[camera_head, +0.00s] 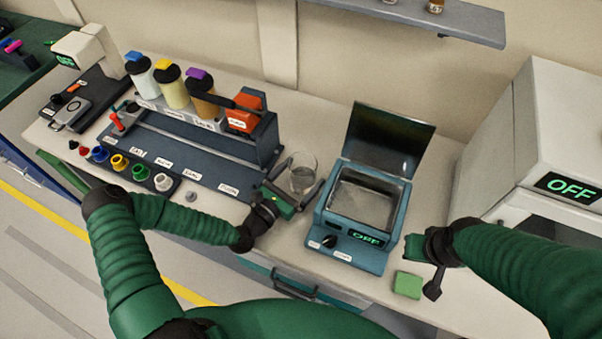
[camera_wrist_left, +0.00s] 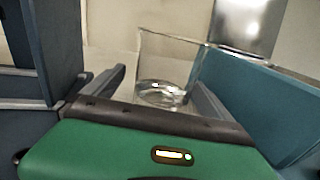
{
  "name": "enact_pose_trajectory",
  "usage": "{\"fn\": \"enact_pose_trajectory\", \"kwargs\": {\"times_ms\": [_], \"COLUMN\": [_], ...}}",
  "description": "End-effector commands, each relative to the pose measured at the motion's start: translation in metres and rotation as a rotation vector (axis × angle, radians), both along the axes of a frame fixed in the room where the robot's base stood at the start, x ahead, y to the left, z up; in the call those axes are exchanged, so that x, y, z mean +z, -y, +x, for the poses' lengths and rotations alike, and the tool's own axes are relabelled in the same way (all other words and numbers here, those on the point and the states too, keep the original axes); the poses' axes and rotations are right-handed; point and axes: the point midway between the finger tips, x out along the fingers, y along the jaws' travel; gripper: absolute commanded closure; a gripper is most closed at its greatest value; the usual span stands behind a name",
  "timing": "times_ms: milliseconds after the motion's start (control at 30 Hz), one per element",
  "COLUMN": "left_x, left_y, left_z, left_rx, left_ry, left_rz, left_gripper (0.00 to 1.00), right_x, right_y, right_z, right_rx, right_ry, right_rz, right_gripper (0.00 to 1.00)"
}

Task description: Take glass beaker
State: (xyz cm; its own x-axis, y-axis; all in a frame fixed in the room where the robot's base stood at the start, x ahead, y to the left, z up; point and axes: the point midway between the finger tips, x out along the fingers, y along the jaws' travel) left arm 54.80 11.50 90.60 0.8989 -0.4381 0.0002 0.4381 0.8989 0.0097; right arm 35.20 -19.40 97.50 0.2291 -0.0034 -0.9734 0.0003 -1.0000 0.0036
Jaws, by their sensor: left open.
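The glass beaker (camera_head: 302,174) stands upright on the bench, between the dark blue rack and the blue bath. It is clear, with what looks like a little clear liquid at its bottom in the left wrist view (camera_wrist_left: 164,75). My left gripper (camera_head: 296,181) is open, with its two fingers reaching toward the beaker, one on each side. In the left wrist view the fingers (camera_wrist_left: 155,90) also show to the left and right of the beaker; I cannot tell whether they touch it. My right gripper (camera_head: 432,285) is near the bench's front edge, by a green block; its jaw state is unclear.
The dark blue rack (camera_head: 200,150) with capped bottles is to the left. A green block (camera_head: 408,285) lies near the front edge. A white cabinet (camera_head: 560,130) stands at the right.

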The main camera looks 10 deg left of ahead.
Motion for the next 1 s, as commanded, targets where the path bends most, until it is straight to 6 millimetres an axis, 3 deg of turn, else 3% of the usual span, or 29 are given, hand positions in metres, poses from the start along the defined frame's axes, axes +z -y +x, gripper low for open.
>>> {"fn": "enact_pose_trajectory", "kwargs": {"times_ms": [133,367,1000], "left_x": [0.001,0.001,0.001], "left_y": [0.011,0.011,0.011], "left_z": [0.02,0.023,0.023], "left_rx": [-0.003,-0.001,-0.001], "left_ry": [0.0,0.0,0.001], "left_rz": [0.0,-0.002,-0.002], "left_gripper": [0.04,0.04,0.83], "right_x": [0.005,0.004,0.004], "right_y": [0.0,0.0,0.0], "right_z": [0.0,0.0,0.0], "right_rx": [0.0,0.0,0.0], "right_ry": [0.0,0.0,0.0], "right_rz": [0.0,0.0,0.0], "right_gripper": [1.0,1.0,1.0]}}
